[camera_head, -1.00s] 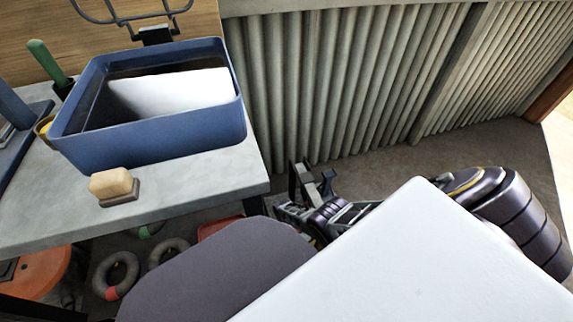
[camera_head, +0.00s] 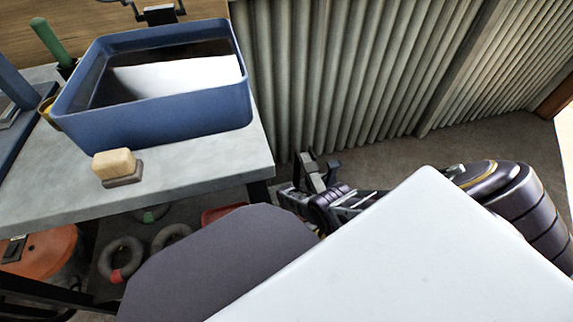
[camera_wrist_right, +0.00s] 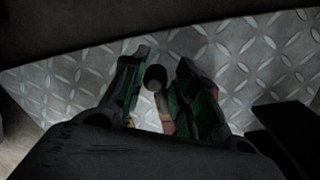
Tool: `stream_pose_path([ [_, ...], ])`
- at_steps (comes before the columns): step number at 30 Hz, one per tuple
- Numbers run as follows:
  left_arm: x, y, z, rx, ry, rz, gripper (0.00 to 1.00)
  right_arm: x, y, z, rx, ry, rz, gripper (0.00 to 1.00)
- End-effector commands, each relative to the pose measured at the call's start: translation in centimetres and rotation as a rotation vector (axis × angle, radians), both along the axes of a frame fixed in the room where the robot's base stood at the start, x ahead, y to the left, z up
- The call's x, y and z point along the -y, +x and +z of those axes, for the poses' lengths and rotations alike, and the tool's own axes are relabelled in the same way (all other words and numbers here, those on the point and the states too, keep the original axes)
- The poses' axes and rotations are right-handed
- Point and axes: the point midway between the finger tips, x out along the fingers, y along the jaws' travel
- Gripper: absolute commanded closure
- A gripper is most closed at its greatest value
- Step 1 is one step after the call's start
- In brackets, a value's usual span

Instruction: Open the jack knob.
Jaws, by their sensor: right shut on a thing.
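My right gripper (camera_wrist_right: 161,63) fills the middle of the right wrist view, above a diamond-plate metal surface. Its two fingers are shut on a small dark round knob (camera_wrist_right: 156,78), which I take to be the jack knob. The rest of the jack is hidden or too dark to make out. In the head view the same gripper (camera_head: 312,172) is low beside the workbench, partly hidden by a white panel. The knob cannot be made out there. My left gripper is not in view.
A grey workbench (camera_head: 190,175) at the left carries a blue basin (camera_head: 170,122) and a sponge or brush block (camera_head: 114,163). Rings (camera_head: 122,258) and an orange round thing (camera_head: 38,252) lie below it. A corrugated wall (camera_head: 330,75) stands behind.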

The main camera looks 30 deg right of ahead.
Motion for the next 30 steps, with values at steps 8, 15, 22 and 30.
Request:
stream_pose_path([
  [8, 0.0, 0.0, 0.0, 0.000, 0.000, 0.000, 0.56, 0.1, -0.8, -0.3, -0.016, -0.001, -0.001, 0.56],
  [15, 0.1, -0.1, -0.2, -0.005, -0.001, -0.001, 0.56, 0.0, -0.4, -0.2, -0.008, 0.000, 0.000, 0.56],
  [22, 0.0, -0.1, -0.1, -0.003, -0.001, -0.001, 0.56, 0.0, -0.3, 0.0, -0.006, 0.001, 0.001, 0.56],
  [30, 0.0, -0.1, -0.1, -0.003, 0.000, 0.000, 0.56, -0.1, -0.1, 0.4, -0.005, 0.002, 0.002, 0.56],
])
